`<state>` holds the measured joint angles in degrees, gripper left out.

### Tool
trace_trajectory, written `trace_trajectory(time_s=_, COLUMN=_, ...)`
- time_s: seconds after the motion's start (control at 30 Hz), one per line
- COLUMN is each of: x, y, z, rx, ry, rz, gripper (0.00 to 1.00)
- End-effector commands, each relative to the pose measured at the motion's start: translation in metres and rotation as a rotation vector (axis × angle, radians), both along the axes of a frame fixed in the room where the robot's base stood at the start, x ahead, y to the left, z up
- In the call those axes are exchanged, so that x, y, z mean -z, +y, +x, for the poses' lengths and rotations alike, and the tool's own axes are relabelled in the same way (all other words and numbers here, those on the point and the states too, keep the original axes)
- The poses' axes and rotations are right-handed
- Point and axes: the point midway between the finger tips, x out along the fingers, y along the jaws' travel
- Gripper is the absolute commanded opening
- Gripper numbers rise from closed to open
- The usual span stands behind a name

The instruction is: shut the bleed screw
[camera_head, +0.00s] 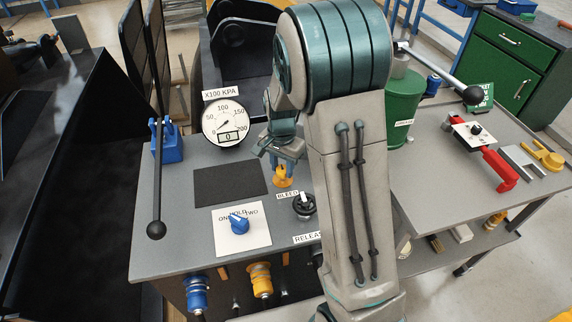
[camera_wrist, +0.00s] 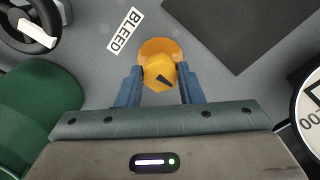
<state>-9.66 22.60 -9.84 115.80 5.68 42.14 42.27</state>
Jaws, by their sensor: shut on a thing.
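The bleed screw is a yellow-orange knob (camera_head: 282,182) on the grey bench top, beside the label BLEED (camera_head: 287,195). In the wrist view the knob (camera_wrist: 158,72) sits between my two blue fingers, with a dark mark on its face and a round orange base behind it. My gripper (camera_head: 283,166) reaches down to it from above and is shut on the knob. In the wrist view my gripper (camera_wrist: 158,84) has a finger on each side of the knob. My arm hides part of the bench to the right.
A gauge (camera_head: 224,123) marked X100 KPA shows 0. A blue selector knob (camera_head: 239,224), a black-and-white handwheel (camera_head: 304,205) and a long black lever (camera_head: 156,185) stand on the bench. A green canister (camera_head: 403,98) is right of my arm. A dark mat (camera_head: 229,186) lies flat.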

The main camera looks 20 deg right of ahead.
Motion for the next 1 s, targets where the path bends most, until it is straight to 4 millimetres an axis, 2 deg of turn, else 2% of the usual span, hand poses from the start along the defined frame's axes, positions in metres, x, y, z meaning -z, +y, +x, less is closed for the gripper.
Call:
trace_trajectory(time_s=0.07, x=-0.003, y=-0.002, z=0.004, rx=0.003, ry=-0.016, rz=-0.002, gripper=0.11)
trace_trajectory(time_s=0.1, x=-0.003, y=-0.002, z=0.005, rx=0.003, ry=-0.016, rz=-0.002, gripper=0.36)
trace_trajectory(time_s=0.17, x=-0.003, y=-0.002, z=0.004, rx=0.002, ry=-0.015, rz=-0.002, gripper=0.53)
trace_trajectory(time_s=0.2, x=-0.003, y=-0.002, z=0.004, rx=0.002, ry=-0.013, rz=-0.002, gripper=0.55)
trace_trajectory(time_s=0.43, x=-0.002, y=0.001, z=0.002, rx=-0.004, ry=-0.006, rz=-0.001, gripper=0.55)
trace_trajectory(time_s=0.57, x=-0.008, y=0.002, z=0.002, rx=-0.006, ry=-0.008, rz=-0.001, gripper=0.55)
trace_trajectory(time_s=0.67, x=-0.022, y=0.002, z=0.002, rx=-0.006, ry=-0.009, rz=-0.001, gripper=0.55)
trace_trajectory(time_s=1.0, x=-0.099, y=0.001, z=0.003, rx=-0.003, ry=-0.013, rz=0.0, gripper=0.55)
